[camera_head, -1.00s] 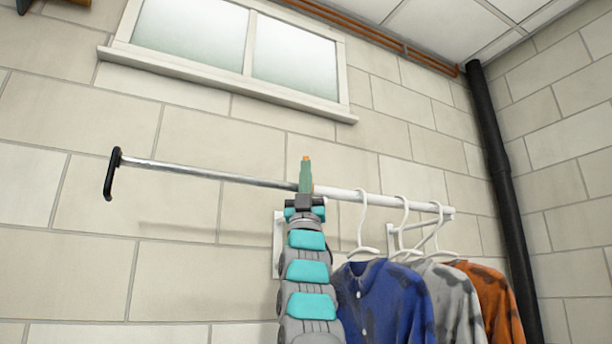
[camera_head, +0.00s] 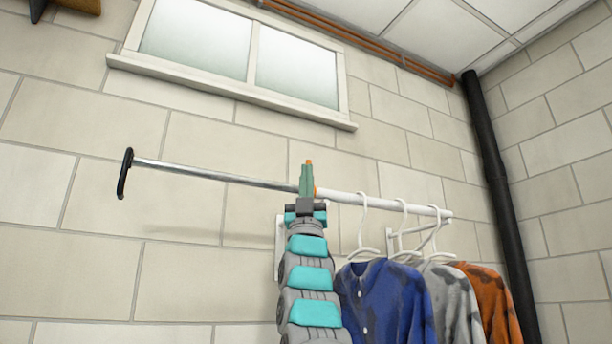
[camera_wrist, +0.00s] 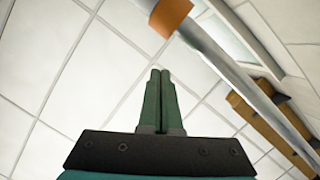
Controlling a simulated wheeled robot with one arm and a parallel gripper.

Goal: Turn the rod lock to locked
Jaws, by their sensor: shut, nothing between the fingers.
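A rod runs across the wall in the head view. Its thin metal part (camera_head: 215,177) ends at the left in a black handle (camera_head: 125,173), and its thicker white part (camera_head: 345,197) is on the right. The rod lock seems to be the orange piece (camera_head: 316,191) where the two parts meet; my gripper mostly hides it. In the wrist view an orange collar (camera_wrist: 170,16) sits at the top, by the grey rod (camera_wrist: 215,55). My gripper (camera_head: 307,168) points up in front of the rod. Its green fingers (camera_wrist: 160,72) are together and empty. I cannot tell whether they touch the lock.
A blue shirt (camera_head: 385,300), a grey shirt (camera_head: 452,300) and an orange shirt (camera_head: 490,300) hang on white hangers right of my arm. A white bracket (camera_head: 280,245) is partly behind my arm. A window (camera_head: 240,55) is above.

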